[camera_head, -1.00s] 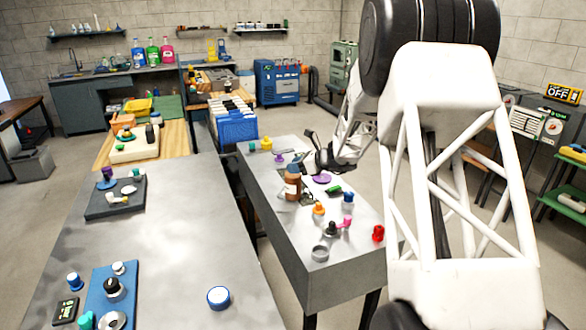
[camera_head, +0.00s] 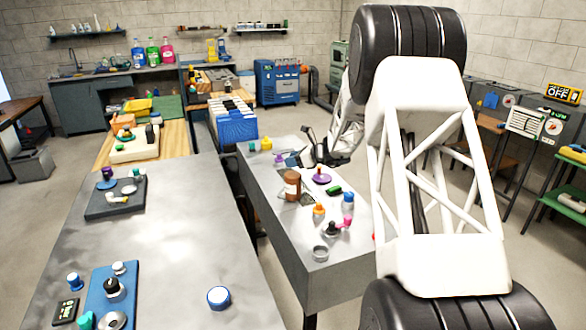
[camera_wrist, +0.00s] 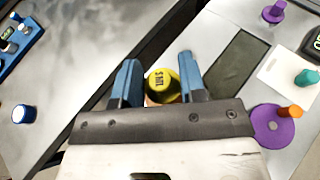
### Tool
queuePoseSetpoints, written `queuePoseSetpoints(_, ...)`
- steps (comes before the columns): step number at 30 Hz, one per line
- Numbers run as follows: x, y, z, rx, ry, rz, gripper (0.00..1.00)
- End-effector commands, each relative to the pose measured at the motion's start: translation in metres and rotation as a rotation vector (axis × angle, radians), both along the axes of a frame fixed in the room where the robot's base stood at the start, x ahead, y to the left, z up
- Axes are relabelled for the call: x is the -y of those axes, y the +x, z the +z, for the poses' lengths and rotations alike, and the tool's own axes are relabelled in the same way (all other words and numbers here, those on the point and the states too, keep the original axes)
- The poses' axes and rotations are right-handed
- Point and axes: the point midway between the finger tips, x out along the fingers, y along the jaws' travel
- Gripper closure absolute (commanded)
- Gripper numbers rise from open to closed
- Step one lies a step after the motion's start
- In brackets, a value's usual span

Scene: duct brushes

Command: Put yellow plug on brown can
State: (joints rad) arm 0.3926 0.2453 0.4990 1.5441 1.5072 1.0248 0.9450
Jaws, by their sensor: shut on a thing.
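A yellow round plug (camera_wrist: 163,84) with dark lettering sits between the two blue fingers of my gripper (camera_wrist: 158,80) in the wrist view. The gripper is shut on it. A little orange shows just below the yellow, and I cannot tell what it belongs to. In the head view the brown can (camera_head: 292,185) stands upright on the right-hand grey table. My gripper (camera_head: 318,152) is beyond the can and to its right, apart from it in the picture.
The right-hand table (camera_head: 285,232) holds several small items near the can, including a purple disc (camera_head: 321,178), an orange-topped piece (camera_head: 319,209) and a grey ring (camera_head: 320,253). A yellow piece (camera_head: 266,144) stands at its far end. My arm hides its right side.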

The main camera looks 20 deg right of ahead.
Motion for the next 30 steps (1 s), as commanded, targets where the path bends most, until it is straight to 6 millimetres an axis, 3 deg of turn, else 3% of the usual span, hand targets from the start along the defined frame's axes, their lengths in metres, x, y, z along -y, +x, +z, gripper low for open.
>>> queuePoseSetpoints(10, 0.000, 0.000, -0.031, 0.000, 0.000, 0.000, 0.84)
queuePoseSetpoints(24, 0.000, 0.000, -0.036, -0.001, 0.001, 0.000, 0.84)
queuePoseSetpoints(25, 0.000, 0.000, -0.036, -0.001, 0.001, 0.000, 0.60)
queuePoseSetpoints(30, 0.000, 0.000, -0.036, -0.001, 0.001, 0.000, 0.36)
